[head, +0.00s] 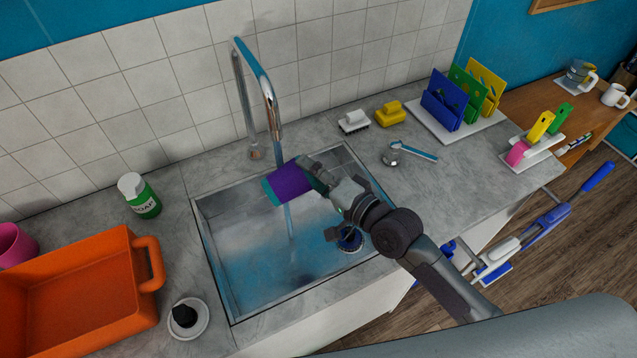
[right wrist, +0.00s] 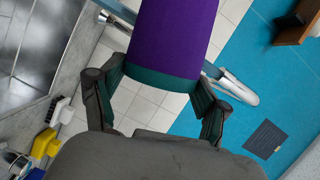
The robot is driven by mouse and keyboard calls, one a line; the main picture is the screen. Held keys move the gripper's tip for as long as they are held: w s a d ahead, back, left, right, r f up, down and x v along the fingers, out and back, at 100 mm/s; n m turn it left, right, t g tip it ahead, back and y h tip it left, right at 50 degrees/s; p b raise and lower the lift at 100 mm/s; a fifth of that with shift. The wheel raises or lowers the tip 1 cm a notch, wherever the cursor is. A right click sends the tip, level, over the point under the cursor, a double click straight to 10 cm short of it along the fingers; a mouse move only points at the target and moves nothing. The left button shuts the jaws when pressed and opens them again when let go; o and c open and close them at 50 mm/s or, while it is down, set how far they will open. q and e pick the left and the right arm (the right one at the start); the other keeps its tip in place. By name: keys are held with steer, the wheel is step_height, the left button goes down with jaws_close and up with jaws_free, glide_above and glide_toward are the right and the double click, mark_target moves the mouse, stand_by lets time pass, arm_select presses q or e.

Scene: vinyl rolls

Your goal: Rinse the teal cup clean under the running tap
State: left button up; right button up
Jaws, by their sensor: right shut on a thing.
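The teal cup (head: 290,182) is held tilted over the sink (head: 206,255), just below the tap (head: 270,95). Most of its outer wall is covered in purple, with teal showing at its ends. My right gripper (head: 316,172) is shut on it. In the right wrist view the cup (right wrist: 170,40) sits between the fingers of the gripper (right wrist: 154,88), with a teal band nearest the palm. A pale water stream (head: 290,222) runs down below the cup into the sink. The cup's inside is hidden. My left gripper is not in view.
A soap bottle (head: 139,196), orange basin (head: 140,310) and small white dish (head: 189,332) stand left of the sink.

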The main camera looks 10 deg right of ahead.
mark_target(315, 184)
steer(key=shift+w+a+b, duration=0.1)
steer(key=shift+w+a, duration=0.15)
steer(key=shift+w, duration=0.45)
steer(key=shift+w+a+b, duration=0.15)
steer(key=shift+w+a, duration=0.05)
steer(key=shift+w, duration=0.5)
steer(key=shift+w+a+b, duration=0.1)
steer(key=shift+w+a, duration=0.15)
steer(key=shift+w, duration=0.45)
steer(key=shift+s, duration=0.1)
steer(key=shift+s+d+r+p, duration=0.1)
steer(key=shift+s+d+p, duration=0.15)
steer(key=shift+s, duration=0.35)
steer(key=shift+s+d+p, duration=0.15)
steer(key=shift+s+p, duration=0.2)
steer(key=shift+s, duration=0.2)
steer(key=shift+s+d+p, duration=0.25)
steer(key=shift+s+d, duration=0.05)
steer(key=shift+s, duration=0.55)
steer(key=shift+s+d+p, duration=0.25)
steer(key=shift+s+p, duration=0.05)
steer(key=shift+s, duration=0.6)
steer(key=shift+s+d+p, duration=0.25)
steer(key=shift+s+d, duration=0.05)
steer(key=shift+s, duration=0.55)
